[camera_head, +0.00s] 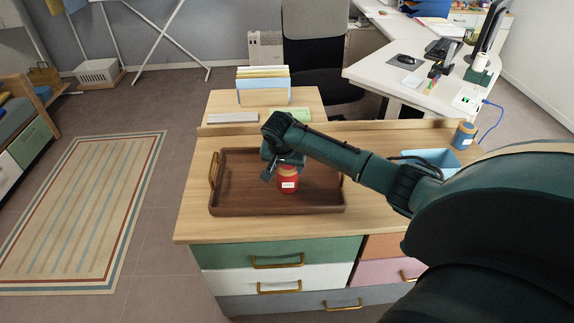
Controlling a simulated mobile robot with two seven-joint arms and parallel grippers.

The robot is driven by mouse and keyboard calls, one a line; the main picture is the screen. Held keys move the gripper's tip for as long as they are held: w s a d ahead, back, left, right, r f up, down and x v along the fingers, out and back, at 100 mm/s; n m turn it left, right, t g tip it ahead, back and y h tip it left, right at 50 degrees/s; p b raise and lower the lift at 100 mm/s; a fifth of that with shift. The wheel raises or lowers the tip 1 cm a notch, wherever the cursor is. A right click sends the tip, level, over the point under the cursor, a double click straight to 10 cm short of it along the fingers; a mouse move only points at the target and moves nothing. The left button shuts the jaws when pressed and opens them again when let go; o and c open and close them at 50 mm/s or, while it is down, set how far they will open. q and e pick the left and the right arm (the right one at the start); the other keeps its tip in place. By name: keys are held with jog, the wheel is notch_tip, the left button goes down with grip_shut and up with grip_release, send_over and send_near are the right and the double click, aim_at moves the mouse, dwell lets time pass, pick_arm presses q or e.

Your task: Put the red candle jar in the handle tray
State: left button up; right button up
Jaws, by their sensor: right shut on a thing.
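The red candle jar (288,183) has a white label and a tan top. It stands upright within the outline of the brown wooden handle tray (235,201), right of the tray's middle. I cannot tell whether its base touches the tray floor. The tray lies on the wooden top of a drawer cabinet, with a gold handle at its left end. My right gripper (282,169) comes down over the jar from above and is shut on it near its top. The gripper hides part of the jar's upper side. My left gripper is not in view.
A light blue bin (432,159) and a blue jar with an orange label (464,135) stand at the right of the cabinet top. Behind are a file holder (263,95), a grey flat box (232,118) and a green item (290,117). The tray's left half is clear.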

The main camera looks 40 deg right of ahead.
jog(key=shift+f, duration=0.1)
jog(key=o, duration=1.6)
